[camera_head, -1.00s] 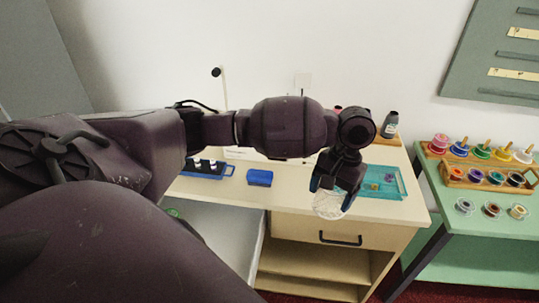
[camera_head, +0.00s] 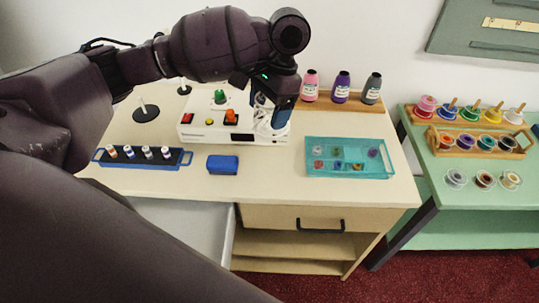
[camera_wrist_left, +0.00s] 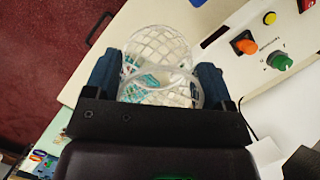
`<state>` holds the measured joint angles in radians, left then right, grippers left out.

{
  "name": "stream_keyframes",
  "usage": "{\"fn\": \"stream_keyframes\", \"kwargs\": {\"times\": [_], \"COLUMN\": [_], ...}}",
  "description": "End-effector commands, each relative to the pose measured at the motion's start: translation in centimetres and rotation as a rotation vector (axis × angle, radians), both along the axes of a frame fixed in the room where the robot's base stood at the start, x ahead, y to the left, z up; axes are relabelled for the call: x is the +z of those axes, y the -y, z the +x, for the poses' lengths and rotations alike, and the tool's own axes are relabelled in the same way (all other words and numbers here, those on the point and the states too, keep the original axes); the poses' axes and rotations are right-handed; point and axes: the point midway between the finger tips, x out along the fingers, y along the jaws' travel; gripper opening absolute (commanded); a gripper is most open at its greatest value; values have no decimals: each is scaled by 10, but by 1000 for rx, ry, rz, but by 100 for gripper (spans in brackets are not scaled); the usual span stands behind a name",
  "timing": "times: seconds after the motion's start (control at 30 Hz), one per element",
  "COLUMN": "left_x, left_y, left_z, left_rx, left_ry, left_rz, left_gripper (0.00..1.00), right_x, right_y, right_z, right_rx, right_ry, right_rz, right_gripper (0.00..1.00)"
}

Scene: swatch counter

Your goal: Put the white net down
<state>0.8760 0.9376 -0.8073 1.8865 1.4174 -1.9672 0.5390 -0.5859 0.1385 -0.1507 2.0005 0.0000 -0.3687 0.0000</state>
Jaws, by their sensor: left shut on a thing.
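The white net (camera_head: 264,120) is a pale mesh basket-like piece. My left gripper (camera_head: 270,112) is shut on it and holds it in front of the right end of a white control box (camera_head: 205,131). I cannot tell whether the net touches the box or the counter. In the left wrist view the net (camera_wrist_left: 158,45) shows between the two fingers of the gripper (camera_wrist_left: 155,78), with its rim towards me and the teal tray visible through its mesh. My right gripper is in neither view.
A teal divided tray (camera_head: 349,173) lies right on the counter (camera_head: 270,186). A blue block (camera_head: 222,163) and a blue vial rack (camera_head: 135,164) are at front left. Several thread cones, including a purple one (camera_head: 341,86), stand at the back. Bare counter lies between block and tray.

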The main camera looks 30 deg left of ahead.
Motion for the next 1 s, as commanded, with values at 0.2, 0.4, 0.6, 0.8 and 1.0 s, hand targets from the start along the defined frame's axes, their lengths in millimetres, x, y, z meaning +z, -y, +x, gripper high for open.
{"fn": "stream_keyframes", "kwargs": {"times": [0.2, 0.4, 0.6, 0.8, 1.0], "left_x": [7, -34, -78, -114, -127], "left_y": [-3, -2, -2, -2, -3], "left_z": [0, -1, -1, 0, -1], "left_rx": [-36, -36, -35, -35, -35], "left_ry": [-7, -9, -8, -6, -5], "left_rz": [3, 2, 3, 3, 2], "left_gripper": [55, 55, 55, 55, 55], "right_x": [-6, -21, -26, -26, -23], "right_y": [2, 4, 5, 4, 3], "right_z": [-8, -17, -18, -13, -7], "right_rx": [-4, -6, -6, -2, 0], "right_ry": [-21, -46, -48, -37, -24], "right_rz": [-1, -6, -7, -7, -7], "right_gripper": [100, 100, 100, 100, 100]}}
